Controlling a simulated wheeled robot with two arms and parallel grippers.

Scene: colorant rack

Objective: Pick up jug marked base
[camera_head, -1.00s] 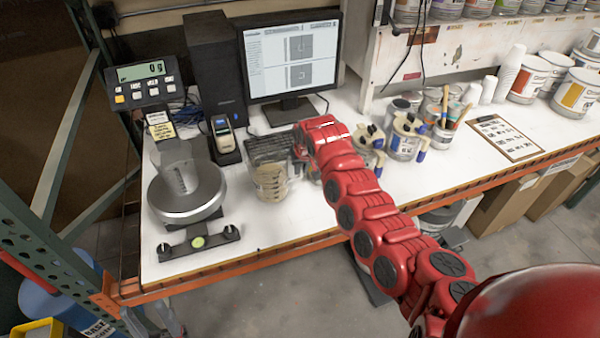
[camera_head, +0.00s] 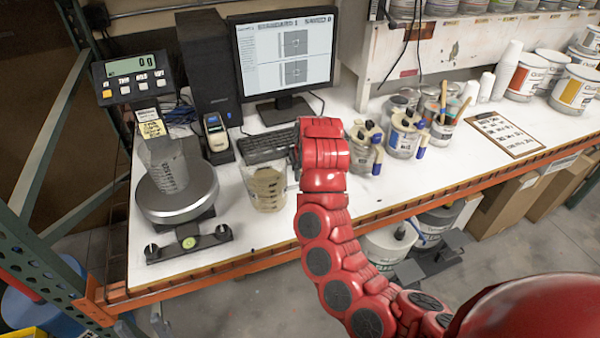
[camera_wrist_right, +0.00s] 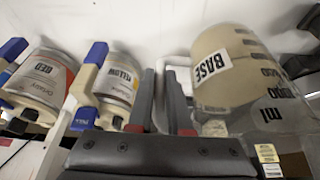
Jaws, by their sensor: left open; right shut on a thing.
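The jug marked BASE (camera_head: 268,190) is a clear measuring jug with beige contents, left of the red arm in the head view. Its label and markings show large at the right of the right wrist view (camera_wrist_right: 232,78). My right gripper (camera_wrist_right: 167,90) has its two dark fingers close together beside the jug, on its pale handle. In the head view the red wrist hides most of this gripper (camera_head: 296,165) and the handle. I cannot tell whether the jug is clear of the table. My left gripper does not show clearly in either view.
A scale (camera_head: 178,204) with a clear beaker (camera_head: 168,170) stands left of the jug. Behind are a keyboard (camera_head: 268,146) and monitor (camera_head: 285,57). Cans marked RED (camera_wrist_right: 42,80) and YELLOW (camera_wrist_right: 117,82) stand close on the other side of my right gripper. The table's front strip is clear.

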